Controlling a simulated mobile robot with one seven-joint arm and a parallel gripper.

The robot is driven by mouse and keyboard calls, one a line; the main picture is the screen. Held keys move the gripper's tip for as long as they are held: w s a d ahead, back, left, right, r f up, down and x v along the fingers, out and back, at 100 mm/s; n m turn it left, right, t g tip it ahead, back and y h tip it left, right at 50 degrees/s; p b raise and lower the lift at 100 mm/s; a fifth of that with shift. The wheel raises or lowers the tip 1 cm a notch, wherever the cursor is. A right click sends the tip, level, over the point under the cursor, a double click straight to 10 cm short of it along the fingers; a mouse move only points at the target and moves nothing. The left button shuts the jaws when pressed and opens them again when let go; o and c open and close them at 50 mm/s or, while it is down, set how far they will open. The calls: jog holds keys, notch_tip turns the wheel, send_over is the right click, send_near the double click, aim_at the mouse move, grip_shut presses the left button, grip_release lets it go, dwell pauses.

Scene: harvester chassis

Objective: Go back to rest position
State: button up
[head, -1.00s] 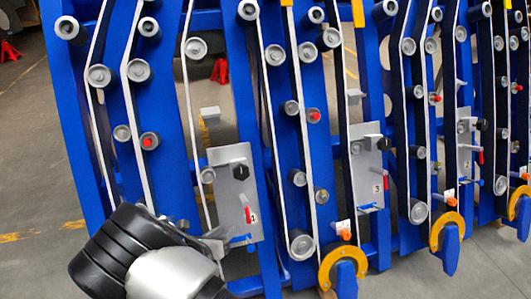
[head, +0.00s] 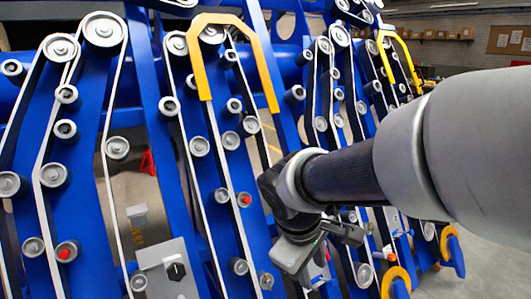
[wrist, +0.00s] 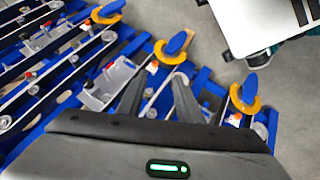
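My gripper (wrist: 163,76) shows in the wrist view as two dark fingers standing apart, with no object between them. Blue machine parts and grey floor show beyond the fingers. In the head view my arm (head: 390,165) reaches in from the right edge and ends near the middle, in front of the blue harvester chassis (head: 95,190). My wrist hangs low there, and the fingertips are hard to make out. I cannot tell how far the arm is from the chassis.
The chassis carries several grey rollers and white belts. Yellow handles (head: 235,20) stick out at the top, and orange rings (head: 395,280) at the lower right. A silver plate with a black knob (head: 176,271) sits at the lower left. Open grey floor (head: 490,235) lies at the right.

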jog(key=s+d+r+m+t+y, duration=0.1)
jog(key=s+d+r+m, duration=0.15)
jog(key=s+m, duration=0.3)
jog(key=s+d+r+m+t+y, duration=0.1)
jog(key=s+d+r+m+y, duration=0.15)
jog(key=s+m, duration=0.35)
notch_tip(320, 180, up, 21)
jog(key=n+p, duration=0.1)
jog(key=p, duration=1.9)
jog(key=shift+s+f+n+h, duration=0.15)
jog(key=shift+s+n+h, duration=0.1)
jog(key=shift+n+h, duration=0.1)
jog(key=shift+a, duration=0.1)
